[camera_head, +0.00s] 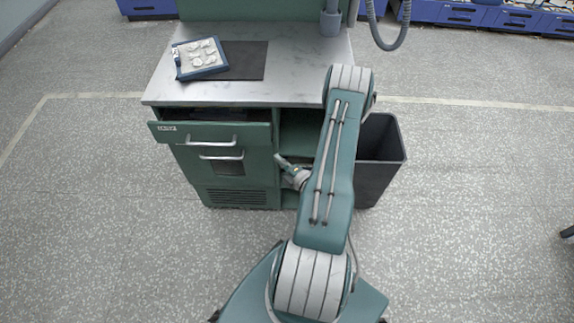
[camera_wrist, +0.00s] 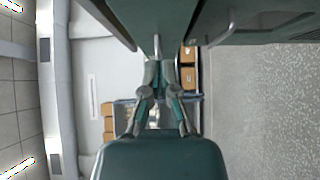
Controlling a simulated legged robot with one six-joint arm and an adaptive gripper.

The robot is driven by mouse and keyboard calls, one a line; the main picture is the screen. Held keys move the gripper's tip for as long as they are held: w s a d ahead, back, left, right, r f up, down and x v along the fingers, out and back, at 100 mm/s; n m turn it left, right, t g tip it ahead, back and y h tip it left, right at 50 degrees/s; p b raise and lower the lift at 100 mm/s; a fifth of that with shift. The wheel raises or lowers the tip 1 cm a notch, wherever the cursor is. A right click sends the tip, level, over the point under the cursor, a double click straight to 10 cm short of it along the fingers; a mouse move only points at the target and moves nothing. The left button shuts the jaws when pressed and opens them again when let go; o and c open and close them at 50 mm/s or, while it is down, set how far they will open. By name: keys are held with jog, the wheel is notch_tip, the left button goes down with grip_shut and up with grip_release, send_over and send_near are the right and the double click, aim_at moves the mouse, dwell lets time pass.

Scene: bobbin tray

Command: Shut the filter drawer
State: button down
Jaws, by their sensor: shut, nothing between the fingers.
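The filter drawer (camera_head: 178,131) is the top drawer of the green cabinet and stands pulled out, with a dark gap showing behind its front. Its pale bar handle (camera_head: 207,142) faces me. My gripper (camera_head: 280,160) is shut and empty. In the wrist view, turned sideways, my gripper's fingertips (camera_wrist: 157,68) are together, with green cabinet panels at the top of the picture. I cannot tell whether the fingers touch anything.
A door with its own handle (camera_head: 221,157) lies below the drawer. Open shelves (camera_head: 298,130) are to its right, partly behind my arm. A dark bin (camera_head: 384,160) stands on the right. The worktop (camera_head: 300,75) holds a blue-edged tray (camera_head: 203,72). The floor in front is clear.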

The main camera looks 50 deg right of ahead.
aim_at(266, 137)
jog(key=w+d, duration=0.1)
jog(key=w, duration=0.1)
jog(key=w+d, duration=0.1)
jog(key=w, duration=0.1)
jog(key=w+d, duration=0.1)
jog(key=w, duration=0.1)
jog(key=shift+w+d, duration=0.2)
jog(key=shift+d, duration=0.1)
jog(key=shift+w+d, duration=0.9)
jog(key=shift+d, duration=0.25)
